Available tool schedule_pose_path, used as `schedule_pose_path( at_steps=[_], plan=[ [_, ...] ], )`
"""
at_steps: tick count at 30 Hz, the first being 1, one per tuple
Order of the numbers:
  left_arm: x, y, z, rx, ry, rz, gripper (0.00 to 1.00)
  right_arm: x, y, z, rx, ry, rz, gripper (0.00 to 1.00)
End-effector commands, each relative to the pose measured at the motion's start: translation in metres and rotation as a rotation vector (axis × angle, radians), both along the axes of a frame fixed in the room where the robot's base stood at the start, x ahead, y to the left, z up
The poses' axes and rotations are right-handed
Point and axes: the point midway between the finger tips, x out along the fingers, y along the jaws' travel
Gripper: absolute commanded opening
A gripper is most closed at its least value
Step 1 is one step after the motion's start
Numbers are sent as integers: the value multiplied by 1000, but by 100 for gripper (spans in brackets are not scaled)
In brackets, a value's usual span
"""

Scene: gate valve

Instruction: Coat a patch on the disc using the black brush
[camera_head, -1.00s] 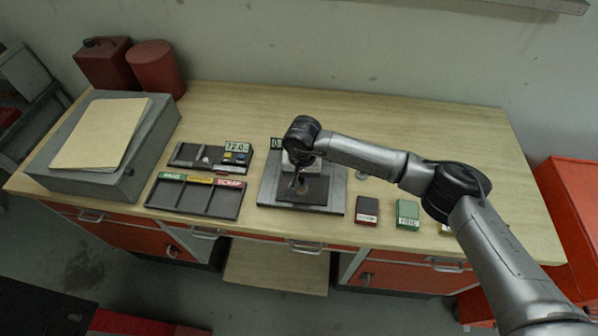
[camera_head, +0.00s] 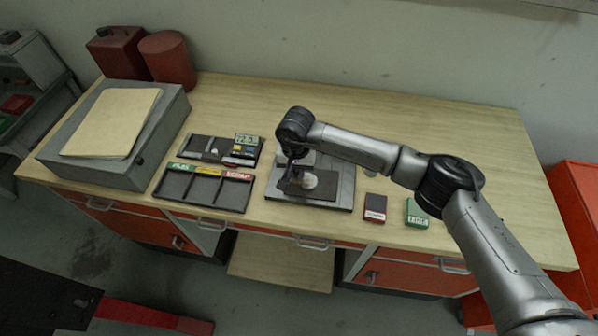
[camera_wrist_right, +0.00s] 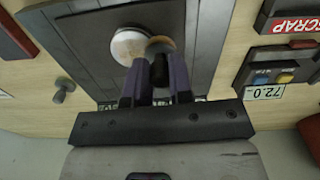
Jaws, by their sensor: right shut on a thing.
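A pale round disc (camera_head: 309,181) lies on a dark pad (camera_head: 322,187) on the grey plate stand. In the right wrist view the disc (camera_wrist_right: 130,47) shows whitish with a brownish rim. My right gripper (camera_head: 292,176) is over the pad, just left of the disc. In the wrist view its purple fingers (camera_wrist_right: 159,64) are shut on a dark thing, seemingly the black brush (camera_wrist_right: 160,72). A brown round patch (camera_wrist_right: 159,46) shows at its far end, beside the disc; I cannot tell whether they touch. My left gripper is not in view.
Left of the stand are a tray with labelled compartments (camera_head: 203,188) and a device with a display (camera_head: 222,150). A red box (camera_head: 375,207) and a green box (camera_head: 417,213) sit at the right. The bench's back right is clear.

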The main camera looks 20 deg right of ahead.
Motion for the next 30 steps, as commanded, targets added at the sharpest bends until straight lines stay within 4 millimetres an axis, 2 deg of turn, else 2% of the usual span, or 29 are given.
schedule_pose_path(
  at_steps=[2, 18, 23, 30],
  plan=[
    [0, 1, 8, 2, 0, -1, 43, 1, -2, 22, 1, -5, -1, 1],
    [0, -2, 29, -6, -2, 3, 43, -1, -8, 68, -1, -3, -11, 1],
    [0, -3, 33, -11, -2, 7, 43, -2, -9, 78, -1, 0, -13, 1],
    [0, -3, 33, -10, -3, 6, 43, -2, -10, 79, -1, 0, -14, 1]
  ],
)
